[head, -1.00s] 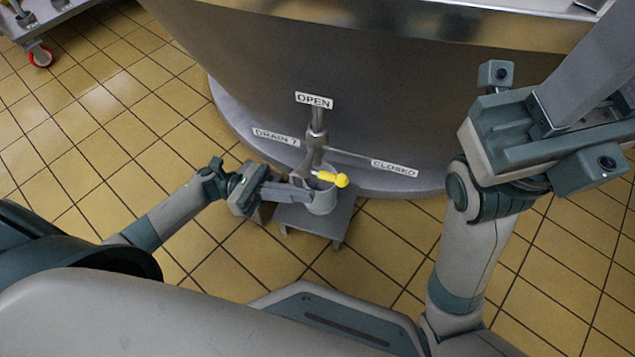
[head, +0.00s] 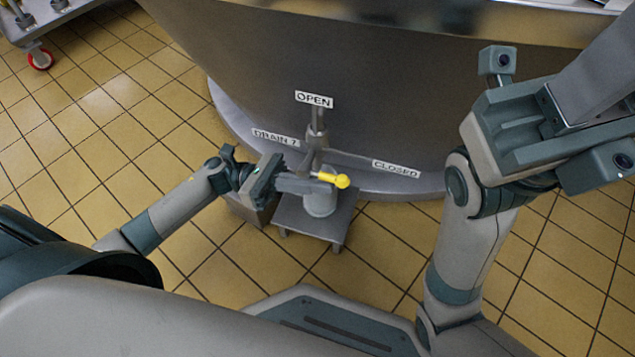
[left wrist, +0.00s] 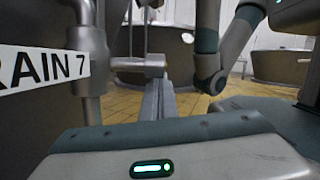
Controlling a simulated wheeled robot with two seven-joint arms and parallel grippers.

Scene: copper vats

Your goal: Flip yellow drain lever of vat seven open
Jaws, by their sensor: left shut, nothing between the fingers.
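The yellow drain lever (head: 334,180) sticks out to the right and toward me from the grey drain valve and pipe (head: 316,140) on the vat. It lies on the side of the CLOSED label (head: 396,169); the OPEN label (head: 314,99) is above the pipe, and the DRAIN 7 label (head: 276,137) is at its left. My left gripper (head: 326,187) is shut and empty, its fingertips close beside the lever on its near side; I cannot tell whether they touch.
A grey pail (head: 320,205) stands on a low metal stand (head: 302,222) below the valve and my left fingers. The vat's curved wall (head: 390,95) rises behind. Tiled floor (head: 110,190) is clear at left. A wheeled cart (head: 50,20) stands at far left.

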